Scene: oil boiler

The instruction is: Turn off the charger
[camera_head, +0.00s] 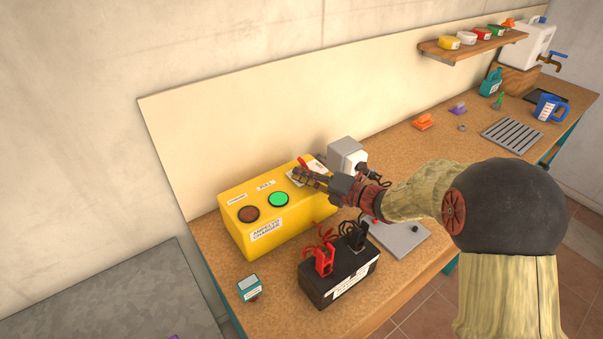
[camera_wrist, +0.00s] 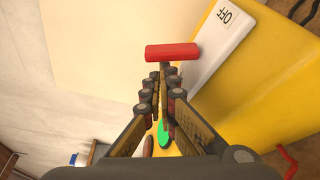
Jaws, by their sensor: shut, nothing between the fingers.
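The yellow charger (camera_head: 296,221) stands on the workbench against the back board. On its top are a green lamp (camera_head: 278,199), which looks bright, and a dark red-brown lamp (camera_head: 248,214). In the wrist view, a white switch plate (camera_wrist: 214,45) marked OFF lies on the charger's yellow face (camera_wrist: 262,85). A red switch handle (camera_wrist: 172,51) crosses in front of my fingertips. My gripper (camera_head: 301,174) is shut and empty at the charger's right end; its tips also show in the wrist view (camera_wrist: 161,77). I cannot tell whether they touch the handle.
A black battery (camera_head: 342,284) with red and black clamps stands in front of the charger. A small teal-and-white box (camera_head: 249,288) is left of it. A grey box (camera_head: 346,154) stands behind my gripper. A shelf (camera_head: 470,46) is at the back right.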

